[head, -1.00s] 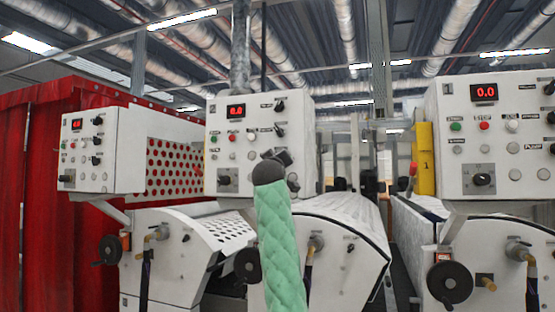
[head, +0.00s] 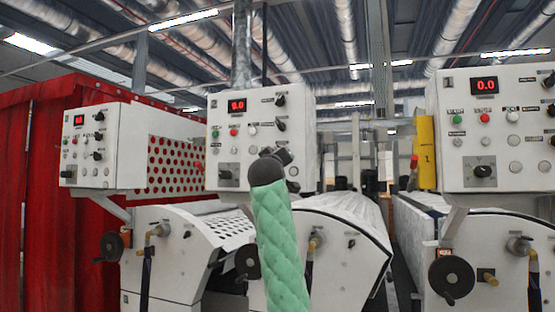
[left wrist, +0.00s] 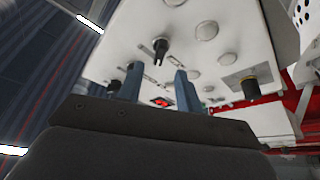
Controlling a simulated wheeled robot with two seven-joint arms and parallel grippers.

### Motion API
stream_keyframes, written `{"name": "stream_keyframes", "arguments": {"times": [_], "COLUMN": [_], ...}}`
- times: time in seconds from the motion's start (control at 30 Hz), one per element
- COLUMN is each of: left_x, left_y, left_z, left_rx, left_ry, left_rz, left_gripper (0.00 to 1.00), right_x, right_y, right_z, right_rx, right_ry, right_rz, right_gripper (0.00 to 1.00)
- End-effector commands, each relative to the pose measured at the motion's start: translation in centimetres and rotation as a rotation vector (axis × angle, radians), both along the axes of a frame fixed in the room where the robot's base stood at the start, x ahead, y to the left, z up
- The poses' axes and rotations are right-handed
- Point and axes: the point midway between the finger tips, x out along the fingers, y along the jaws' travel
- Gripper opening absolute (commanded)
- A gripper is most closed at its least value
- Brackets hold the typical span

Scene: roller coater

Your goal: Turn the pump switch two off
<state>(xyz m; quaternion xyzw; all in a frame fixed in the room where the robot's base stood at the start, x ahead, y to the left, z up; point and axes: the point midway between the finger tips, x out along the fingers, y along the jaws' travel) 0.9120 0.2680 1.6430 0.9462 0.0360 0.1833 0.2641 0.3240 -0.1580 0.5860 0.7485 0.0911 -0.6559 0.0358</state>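The middle white control panel (head: 212,112), marked 2, has a red display (head: 237,106), small buttons, two black knobs at its right, upper (head: 280,100) and lower (head: 281,125), and a larger black selector (head: 226,172). Its labels are too small to read, so I cannot tell which is the pump switch. My left gripper (head: 284,156), on the green-sleeved arm, is in front of this panel's lower right part. In the left wrist view its two blue fingers (left wrist: 158,74) are apart and empty. A black knob (left wrist: 160,48) shows just beyond the gap, apart from the fingers. My right gripper is not in view.
Similar panels stand left (head: 108,145) and right (head: 463,110), the right one marked 1. Coater housings and handwheels (head: 451,279) sit below. A red curtain (head: 50,200) hangs at far left. A yellow post (head: 426,150) stands between the middle and right panels.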

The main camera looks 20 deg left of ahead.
Motion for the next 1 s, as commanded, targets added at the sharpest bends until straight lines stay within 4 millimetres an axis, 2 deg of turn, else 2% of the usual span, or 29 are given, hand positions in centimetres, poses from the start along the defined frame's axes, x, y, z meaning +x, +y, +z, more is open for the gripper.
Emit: {"name": "stream_keyframes", "arguments": {"times": [0.1, 0.3, 0.87, 1.0], "left_x": [-0.9, -1.5, -1.6, -1.3], "left_y": [-0.2, -0.3, -0.3, -0.5], "left_z": [-0.5, -0.7, -0.6, -1.4], "left_rx": [0.000, 0.000, 0.007, 0.049], "left_ry": [-0.001, 0.001, 0.002, 0.052], "left_rz": [0.001, -0.001, 0.002, 0.002], "left_gripper": [0.35, 0.35, 0.35, 0.35], "right_x": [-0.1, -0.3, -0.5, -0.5], "right_y": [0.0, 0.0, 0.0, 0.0], "right_z": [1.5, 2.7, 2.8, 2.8], "right_rx": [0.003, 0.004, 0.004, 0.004], "right_ry": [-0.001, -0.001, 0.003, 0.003], "right_rz": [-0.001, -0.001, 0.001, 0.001], "right_gripper": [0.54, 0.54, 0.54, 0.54]}}
